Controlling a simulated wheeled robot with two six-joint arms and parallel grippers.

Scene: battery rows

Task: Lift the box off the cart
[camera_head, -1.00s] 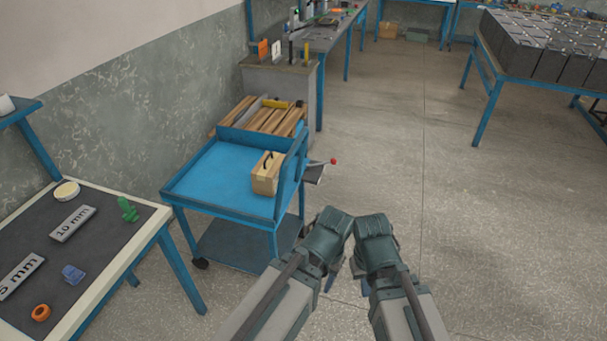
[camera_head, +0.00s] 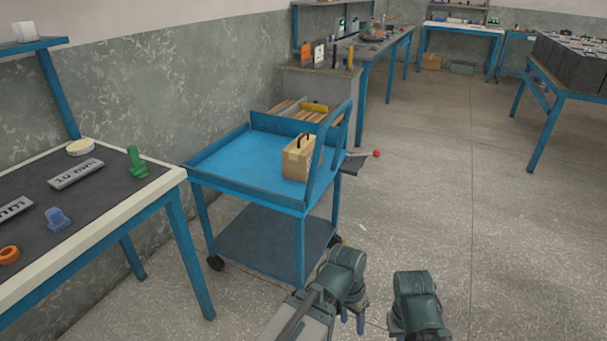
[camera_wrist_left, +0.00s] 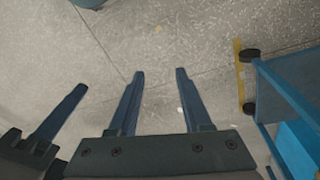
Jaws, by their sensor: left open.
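The box (camera_head: 297,163) is light brown with a dark handle on top. It stands upright on the blue top tray of the cart (camera_head: 235,160), at the right side beside the raised blue push handle. My left gripper (camera_head: 353,314) is in front of the cart and to its right, apart from box and cart. Its two fingers (camera_wrist_left: 158,88) are spread and empty over the floor in the left wrist view. The cart's edge (camera_wrist_left: 285,95) shows at the right there. My right gripper (camera_head: 416,300) is to the right of the left one; its fingertips are hidden in the head view.
A table (camera_head: 110,215) with a green figure (camera_head: 137,162) and labelled blocks stands at the left. A grey cabinet and a workbench (camera_head: 375,45) are behind the cart. Another blue-legged table (camera_head: 545,90) is at the far right. The floor (camera_head: 440,180) between is clear.

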